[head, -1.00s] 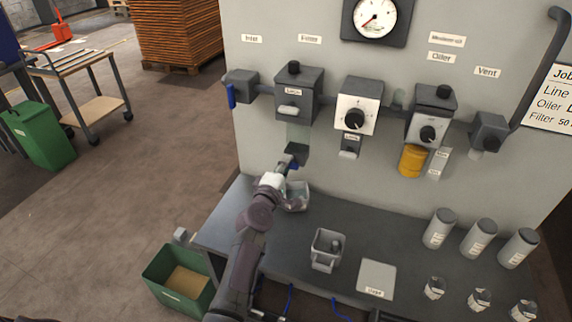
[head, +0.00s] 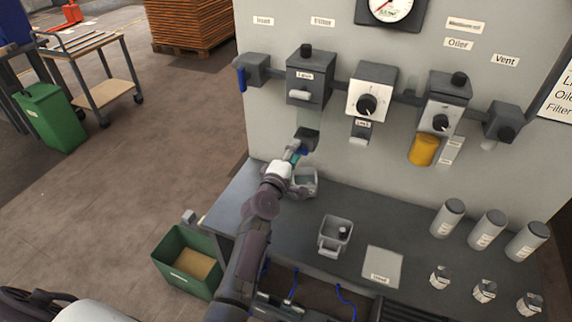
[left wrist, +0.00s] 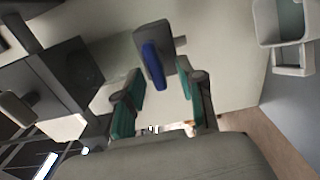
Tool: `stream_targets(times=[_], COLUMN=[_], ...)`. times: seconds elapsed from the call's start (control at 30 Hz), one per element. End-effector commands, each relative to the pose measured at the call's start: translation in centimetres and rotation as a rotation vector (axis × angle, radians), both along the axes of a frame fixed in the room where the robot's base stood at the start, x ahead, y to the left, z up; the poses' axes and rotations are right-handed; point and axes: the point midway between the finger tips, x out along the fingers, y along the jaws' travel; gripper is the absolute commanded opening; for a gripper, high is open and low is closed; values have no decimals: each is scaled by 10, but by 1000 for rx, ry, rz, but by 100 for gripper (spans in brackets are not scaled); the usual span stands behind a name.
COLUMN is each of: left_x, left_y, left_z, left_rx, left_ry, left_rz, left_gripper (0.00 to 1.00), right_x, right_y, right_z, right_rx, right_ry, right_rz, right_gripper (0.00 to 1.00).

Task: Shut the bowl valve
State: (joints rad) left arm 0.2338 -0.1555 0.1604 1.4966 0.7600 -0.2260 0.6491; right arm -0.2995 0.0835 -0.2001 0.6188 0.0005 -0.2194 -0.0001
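The bowl valve shows in the left wrist view as a grey block with a blue lever (left wrist: 155,66). In the head view its dark body (head: 307,137) sits on the panel below the filter (head: 310,78), with blue at its lower edge. My left gripper (head: 297,153) is close in front of it in the head view. In the left wrist view its two teal-padded fingers (left wrist: 163,104) stand apart, with the blue lever ahead between them. I see no finger touching the lever. The fingers partly hide the valve in the head view. My right gripper is not in view.
A grey handled cup (head: 335,234), a flat pad (head: 382,264) and several canisters stand to the right. The inlet valve (head: 256,69) is up left. A green bin (head: 187,262) stands below.

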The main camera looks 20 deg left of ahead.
Motion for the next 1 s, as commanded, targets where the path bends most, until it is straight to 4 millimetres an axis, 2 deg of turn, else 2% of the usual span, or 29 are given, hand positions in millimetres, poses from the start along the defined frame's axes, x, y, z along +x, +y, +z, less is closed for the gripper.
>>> stream_targets(times=[0.3, 0.5, 0.7, 1.0], left_x=[-68, -97, -107, -106], left_y=[3, 4, 4, 4], left_z=[-2, -1, 0, 0], left_rx=[-2, -1, -1, -2], left_ry=[3, 2, 1, 1], left_rz=[2, 1, 1, 1], left_gripper=[39, 39, 39, 39], right_x=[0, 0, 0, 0], right_y=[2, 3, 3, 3], right_z=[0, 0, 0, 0], right_rx=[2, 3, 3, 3], right_ry=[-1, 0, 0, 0], right_rz=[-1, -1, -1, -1], right_gripper=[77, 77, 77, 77])
